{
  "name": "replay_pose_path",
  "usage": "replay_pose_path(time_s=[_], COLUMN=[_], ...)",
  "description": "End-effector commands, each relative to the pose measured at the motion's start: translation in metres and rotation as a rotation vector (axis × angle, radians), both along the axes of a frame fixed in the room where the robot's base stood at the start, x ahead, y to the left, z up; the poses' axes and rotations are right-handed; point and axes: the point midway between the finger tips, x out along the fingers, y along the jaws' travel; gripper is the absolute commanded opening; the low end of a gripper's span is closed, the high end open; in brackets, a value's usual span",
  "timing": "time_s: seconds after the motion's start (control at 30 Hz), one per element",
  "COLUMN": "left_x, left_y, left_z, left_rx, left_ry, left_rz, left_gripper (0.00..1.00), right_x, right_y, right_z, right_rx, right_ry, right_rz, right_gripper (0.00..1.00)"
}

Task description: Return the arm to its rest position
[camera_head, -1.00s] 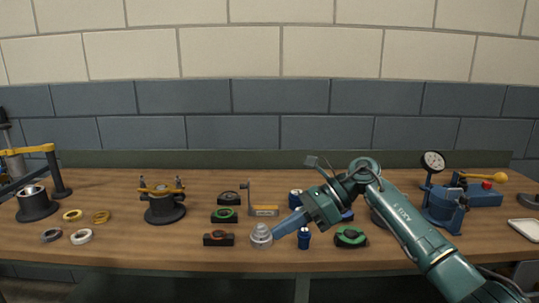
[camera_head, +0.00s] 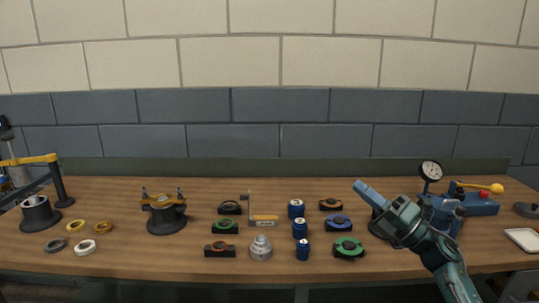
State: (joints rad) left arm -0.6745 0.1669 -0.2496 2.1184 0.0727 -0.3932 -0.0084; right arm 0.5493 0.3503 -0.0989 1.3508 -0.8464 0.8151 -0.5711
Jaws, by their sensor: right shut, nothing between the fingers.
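My right arm comes in from the lower right. Its right gripper (camera_head: 360,187) is shut and empty, with its blue fingers pointing up and left above the right part of the workbench (camera_head: 130,257). It is apart from the parts on the bench and hides some of the area in front of the dial gauge stand. My left gripper is not in view.
A grey stepped part (camera_head: 261,247), blue cylinders (camera_head: 299,228) and a green casing piece (camera_head: 348,247) stand mid-bench. A dial gauge (camera_head: 431,171) and blue fixture (camera_head: 474,201) stand near my right arm. A black fixture (camera_head: 166,215) and rings (camera_head: 85,247) are left.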

Motion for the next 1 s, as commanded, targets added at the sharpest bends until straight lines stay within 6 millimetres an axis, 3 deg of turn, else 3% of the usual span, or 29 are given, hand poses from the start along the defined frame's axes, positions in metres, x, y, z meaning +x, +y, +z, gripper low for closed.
replay_pose_path(time_s=[0.07, 0.17, 0.3, 0.5, 0.63, 0.77, 0.87, 1.0], left_x=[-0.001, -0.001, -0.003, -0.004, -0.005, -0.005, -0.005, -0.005], left_y=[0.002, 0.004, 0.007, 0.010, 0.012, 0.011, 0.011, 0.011], left_z=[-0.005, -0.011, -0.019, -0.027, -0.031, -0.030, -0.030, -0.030], left_rx=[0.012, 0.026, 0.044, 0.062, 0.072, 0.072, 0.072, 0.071], left_ry=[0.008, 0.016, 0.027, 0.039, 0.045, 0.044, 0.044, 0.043], left_rz=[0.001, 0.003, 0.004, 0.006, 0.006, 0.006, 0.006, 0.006], left_gripper=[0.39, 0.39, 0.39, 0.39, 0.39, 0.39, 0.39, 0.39], right_x=[0.022, 0.047, 0.069, 0.081, 0.079, 0.051, 0.025, -0.026], right_y=[-0.031, -0.073, -0.118, -0.148, -0.151, -0.122, -0.101, -0.066], right_z=[0.011, 0.009, -0.017, -0.068, -0.106, -0.157, -0.194, -0.251], right_rx=[0.233, 0.546, 0.922, 1.323, 1.525, 1.485, 1.469, 1.453], right_ry=[0.135, 0.325, 0.573, 0.867, 1.045, 1.118, 1.183, 1.296], right_rz=[-0.080, -0.165, -0.242, -0.312, -0.353, -0.365, -0.373, -0.385], right_gripper=[0.00, 0.00, 0.00, 0.00, 0.00, 0.00, 0.00, 0.00])
